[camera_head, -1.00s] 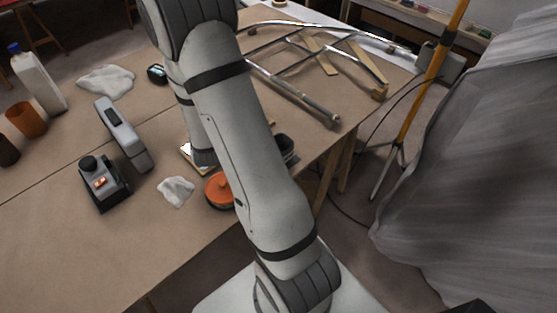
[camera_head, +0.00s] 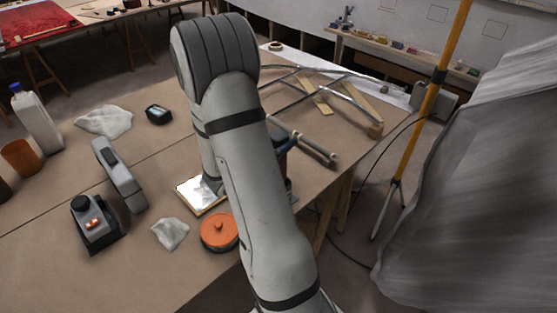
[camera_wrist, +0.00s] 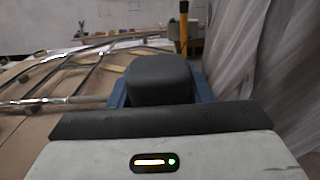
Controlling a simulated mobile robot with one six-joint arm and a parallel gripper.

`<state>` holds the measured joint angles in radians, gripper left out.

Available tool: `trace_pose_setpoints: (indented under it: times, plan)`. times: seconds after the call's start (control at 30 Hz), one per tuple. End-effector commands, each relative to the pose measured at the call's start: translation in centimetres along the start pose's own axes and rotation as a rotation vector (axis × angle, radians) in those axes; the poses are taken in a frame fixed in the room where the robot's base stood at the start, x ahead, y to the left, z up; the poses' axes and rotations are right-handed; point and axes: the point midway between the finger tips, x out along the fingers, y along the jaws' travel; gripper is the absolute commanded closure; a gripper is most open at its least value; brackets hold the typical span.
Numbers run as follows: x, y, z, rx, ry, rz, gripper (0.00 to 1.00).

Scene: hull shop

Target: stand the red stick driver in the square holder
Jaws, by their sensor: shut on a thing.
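My gripper (camera_wrist: 160,86) has blue fingers on both sides of a dark grey, rounded block. I take this block to be the end of the red stick driver (camera_wrist: 160,78); no red shows clearly on it, and its lower part is hidden. In the head view, my arm covers most of the gripper, with a little blue and dark showing at its right.
A grey tool (camera_head: 120,175) and a black device (camera_head: 95,225) stand farther left. A metal tube frame (camera_head: 318,90) lies behind.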

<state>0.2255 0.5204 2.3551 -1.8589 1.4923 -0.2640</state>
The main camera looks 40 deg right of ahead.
Motion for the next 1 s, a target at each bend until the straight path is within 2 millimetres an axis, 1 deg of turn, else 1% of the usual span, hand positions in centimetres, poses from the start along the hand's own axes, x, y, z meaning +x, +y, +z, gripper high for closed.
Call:
trace_pose_setpoints:
  times: [0.17, 0.3, 0.43, 0.53, 0.77, 0.9, 0.93, 1.0]
  plan:
    - [0.0, 0.1, -1.2, -0.001, -0.001, 0.001, 0.78]
    - [0.0, 0.1, -3.1, -0.003, -0.001, 0.002, 0.78]
    - [0.0, 0.1, -4.4, 0.0, -0.001, 0.002, 0.78]
    - [-0.1, 0.1, -4.8, 0.001, -0.002, 0.003, 0.78]
    - [-0.1, 0.2, -4.8, 0.002, -0.002, 0.004, 0.78]
    - [-0.1, 0.2, -5.3, 0.002, -0.002, 0.004, 0.78]
    - [-0.1, 0.2, -5.2, 0.001, 0.0, 0.004, 0.53]
    - [-0.1, 0.2, -5.2, 0.001, 0.0, 0.004, 0.47]
